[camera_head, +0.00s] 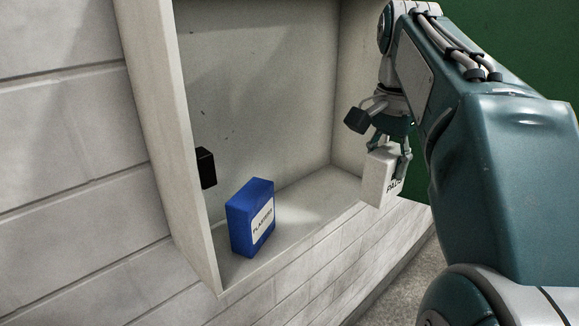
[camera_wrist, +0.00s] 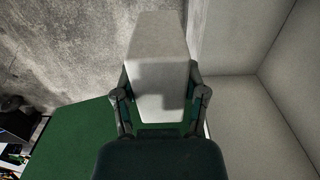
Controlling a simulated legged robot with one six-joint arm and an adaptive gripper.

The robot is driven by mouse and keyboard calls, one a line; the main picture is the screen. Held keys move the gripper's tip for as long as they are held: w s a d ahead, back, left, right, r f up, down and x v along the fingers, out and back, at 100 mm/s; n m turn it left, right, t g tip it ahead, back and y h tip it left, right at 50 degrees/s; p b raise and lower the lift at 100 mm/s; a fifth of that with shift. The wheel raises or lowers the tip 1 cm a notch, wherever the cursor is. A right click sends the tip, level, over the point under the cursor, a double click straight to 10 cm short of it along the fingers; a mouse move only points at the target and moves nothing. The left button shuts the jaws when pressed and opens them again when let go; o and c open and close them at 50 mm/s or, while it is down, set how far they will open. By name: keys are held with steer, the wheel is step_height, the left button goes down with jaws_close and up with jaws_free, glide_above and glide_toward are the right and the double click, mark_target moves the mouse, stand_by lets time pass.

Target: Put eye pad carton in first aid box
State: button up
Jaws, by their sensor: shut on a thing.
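My gripper (camera_head: 389,150) is shut on a white carton (camera_head: 379,177) with dark lettering that partly reads "PADS". The carton hangs below the fingers, in front of the right end of an open white wall box (camera_head: 162,130). In the wrist view the carton (camera_wrist: 158,60) sits between both fingers of my gripper (camera_wrist: 160,95), pointing away from the palm. In the head view the far part of its lettering is cut off by its edge. The box's floor is bare at the right.
A blue carton (camera_head: 250,217) labelled plasters stands at the left on the box floor. A small black block (camera_head: 205,167) is on the inner left side. A white brick wall (camera_head: 60,150) surrounds the box. A green surface (camera_head: 530,40) lies right.

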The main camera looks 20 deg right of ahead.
steer(key=w+a, duration=0.4)
steer(key=w, duration=0.8)
steer(key=f, duration=0.6)
steer(key=shift+s+a+f, duration=0.1)
steer(key=shift+s+a, duration=0.1)
steer(key=shift+s, duration=0.1)
steer(key=shift+w+a+f, duration=0.1)
steer(key=shift+w+f, duration=0.1)
steer(key=shift+f, duration=0.2)
steer(key=shift+f, duration=0.1)
steer(key=o, duration=1.1)
steer(key=shift+o, duration=0.2)
step_height(320, 180, up, 8)
steer(key=shift+f, duration=0.15)
